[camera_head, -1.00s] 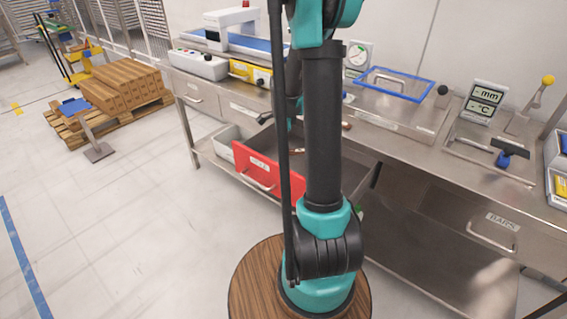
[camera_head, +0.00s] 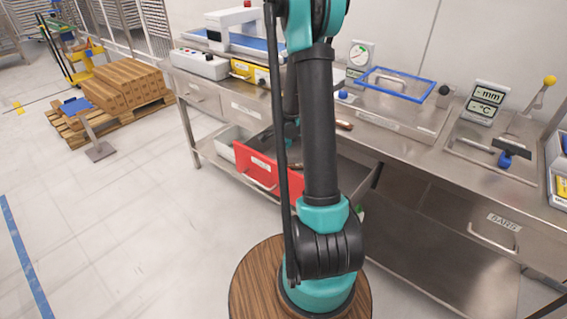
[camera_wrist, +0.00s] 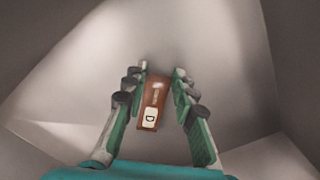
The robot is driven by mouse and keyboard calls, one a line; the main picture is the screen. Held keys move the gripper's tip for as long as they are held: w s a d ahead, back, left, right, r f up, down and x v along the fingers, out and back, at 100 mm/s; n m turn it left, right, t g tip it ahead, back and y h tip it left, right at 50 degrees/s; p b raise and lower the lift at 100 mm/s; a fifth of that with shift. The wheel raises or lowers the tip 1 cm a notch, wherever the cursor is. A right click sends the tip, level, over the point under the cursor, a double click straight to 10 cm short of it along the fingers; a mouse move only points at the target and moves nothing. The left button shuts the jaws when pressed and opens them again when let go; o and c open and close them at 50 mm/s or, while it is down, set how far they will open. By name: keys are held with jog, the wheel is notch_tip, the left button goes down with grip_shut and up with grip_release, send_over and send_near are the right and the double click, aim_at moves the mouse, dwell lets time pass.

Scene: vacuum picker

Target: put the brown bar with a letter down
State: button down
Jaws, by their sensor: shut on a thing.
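The brown bar (camera_wrist: 154,97) has a pale label with the letter D at its near end. In the wrist view it lies lengthwise between the two fingers of my gripper (camera_wrist: 160,86), which is shut on it. Below it is a plain pale grey surface with sloping walls around; I cannot tell whether the bar touches it. In the head view my arm mostly hides the gripper, which is near the open red-fronted drawer (camera_head: 262,172).
A steel bench (camera_head: 420,140) runs along the wall. On it are a blue-rimmed tray (camera_head: 399,84), a dial gauge (camera_head: 359,53), mm and °C displays (camera_head: 486,98) and a dark-headed tool (camera_head: 510,148). A closed drawer marked BARS (camera_head: 497,232) is at right.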

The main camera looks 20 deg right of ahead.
jog(key=c, duration=1.2)
grip_release()
notch_tip(320, 180, up, 12)
jog(key=shift+r, duration=0.1)
jog(key=shift+s, duration=0.1)
